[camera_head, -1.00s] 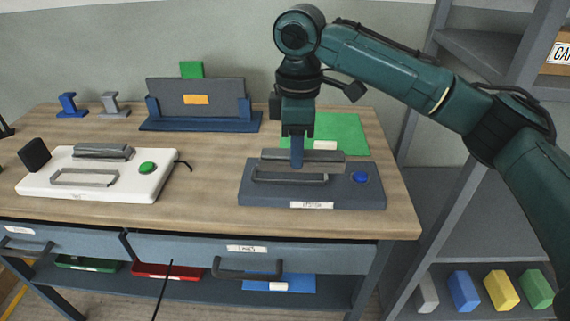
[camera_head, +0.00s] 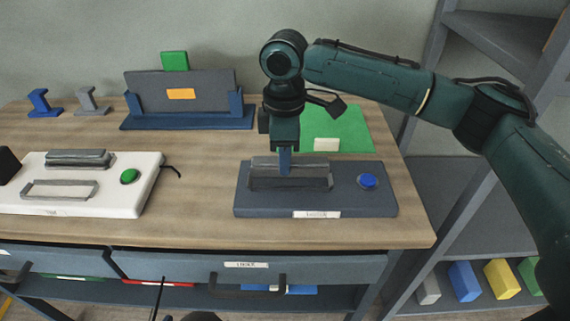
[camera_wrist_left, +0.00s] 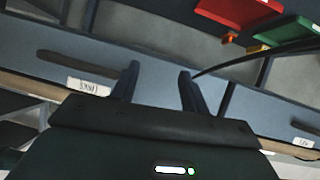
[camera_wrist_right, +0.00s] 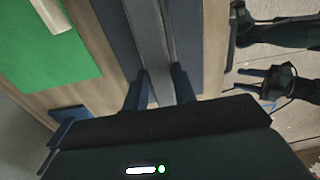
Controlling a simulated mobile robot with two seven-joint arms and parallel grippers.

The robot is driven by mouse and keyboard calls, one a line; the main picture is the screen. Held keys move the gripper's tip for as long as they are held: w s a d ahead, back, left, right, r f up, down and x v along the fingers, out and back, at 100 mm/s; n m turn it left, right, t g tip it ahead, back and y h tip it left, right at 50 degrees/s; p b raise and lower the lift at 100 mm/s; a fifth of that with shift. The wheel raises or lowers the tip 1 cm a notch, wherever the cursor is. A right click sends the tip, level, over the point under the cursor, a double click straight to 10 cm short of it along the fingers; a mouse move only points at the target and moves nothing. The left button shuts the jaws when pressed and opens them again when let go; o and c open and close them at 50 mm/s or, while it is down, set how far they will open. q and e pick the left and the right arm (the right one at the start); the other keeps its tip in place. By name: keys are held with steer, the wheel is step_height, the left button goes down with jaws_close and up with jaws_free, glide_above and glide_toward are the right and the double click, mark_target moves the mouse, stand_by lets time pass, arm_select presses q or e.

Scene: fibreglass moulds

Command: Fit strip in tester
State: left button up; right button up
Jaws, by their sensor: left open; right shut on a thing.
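A dark blue-grey tester (camera_head: 350,202) with a blue button (camera_head: 367,181) and a white front label sits near the table's front edge. A grey bar (camera_head: 313,163) and a grey frame-shaped handle (camera_head: 322,186) are on its top. My right gripper (camera_head: 285,172) points down over the tester. In the right wrist view its fingers (camera_wrist_right: 160,72) are shut on a long grey bar (camera_wrist_right: 148,32); I cannot tell whether this is a strip or a tester part. My left gripper (camera_wrist_left: 158,72) is open and empty, facing the drawer front.
A white tester (camera_head: 115,200) with a green button stands at left. Behind are a blue rack (camera_head: 190,121) with a dark panel and a green mat (camera_head: 345,120). A drawer handle (camera_head: 247,287) juts out below. Shelving stands at right; bare table separates the testers.

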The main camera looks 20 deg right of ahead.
step_height(320, 180, down, 2)
steer(key=shift+f, duration=0.35)
steer(key=o, duration=1)
steer(key=shift+f, duration=0.1)
step_height(320, 180, up, 12)
steer(key=shift+r, duration=0.15)
